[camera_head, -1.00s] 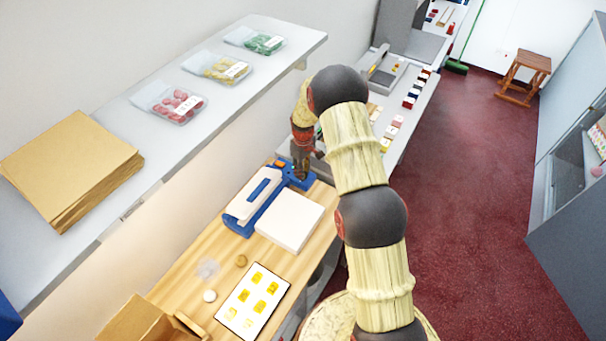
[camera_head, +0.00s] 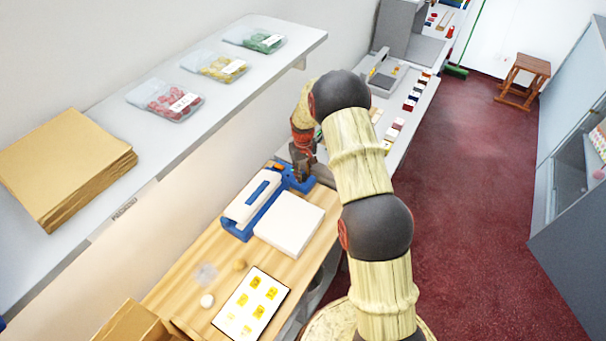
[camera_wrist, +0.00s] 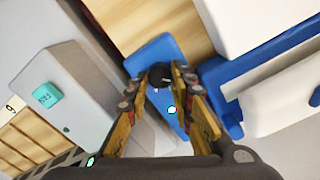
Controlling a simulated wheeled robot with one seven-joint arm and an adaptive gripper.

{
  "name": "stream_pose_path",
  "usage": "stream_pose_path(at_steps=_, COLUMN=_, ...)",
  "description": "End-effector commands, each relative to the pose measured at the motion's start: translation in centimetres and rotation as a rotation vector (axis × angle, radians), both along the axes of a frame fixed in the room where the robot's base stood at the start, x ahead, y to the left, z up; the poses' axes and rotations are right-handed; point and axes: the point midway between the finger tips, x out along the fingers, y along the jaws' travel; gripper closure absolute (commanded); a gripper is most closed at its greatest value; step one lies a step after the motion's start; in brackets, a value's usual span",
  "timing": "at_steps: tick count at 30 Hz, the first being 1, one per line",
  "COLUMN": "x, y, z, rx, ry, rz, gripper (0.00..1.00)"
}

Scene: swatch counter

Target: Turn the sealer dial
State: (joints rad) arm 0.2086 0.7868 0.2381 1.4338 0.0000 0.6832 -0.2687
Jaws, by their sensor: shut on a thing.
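The sealer (camera_head: 256,203) is a blue and white device on the wooden bench. In the wrist view its blue base (camera_wrist: 150,55) lies under my gripper, and a small black dial (camera_wrist: 159,76) sits on it. My gripper (camera_wrist: 162,80) is shut on the dial, with one fingertip on each side of it. In the head view my gripper (camera_head: 302,172) is at the far end of the sealer, and the dial is hidden there.
A white block (camera_head: 289,224) is beside the sealer. A sheet with yellow pieces (camera_head: 250,305) lies nearer on the bench. A shelf (camera_head: 190,125) with clear trays overhangs at the left. In the wrist view a grey device with a teal display (camera_wrist: 47,96) stands close by.

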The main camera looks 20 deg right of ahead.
Motion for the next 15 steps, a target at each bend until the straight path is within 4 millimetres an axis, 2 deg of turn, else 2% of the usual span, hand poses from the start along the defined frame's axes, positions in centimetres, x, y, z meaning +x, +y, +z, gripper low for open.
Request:
stream_pose_path(at_steps=4, x=0.07, y=-0.01, z=0.06, rx=0.000, ry=-0.002, rz=0.001, gripper=1.00)
stream_pose_path(at_steps=5, x=0.07, y=-0.01, z=0.06, rx=0.000, ry=-0.002, rz=0.001, gripper=0.76)
stream_pose_path(at_steps=15, x=0.04, y=0.00, z=0.03, rx=0.000, ry=-0.001, rz=0.001, gripper=0.58)
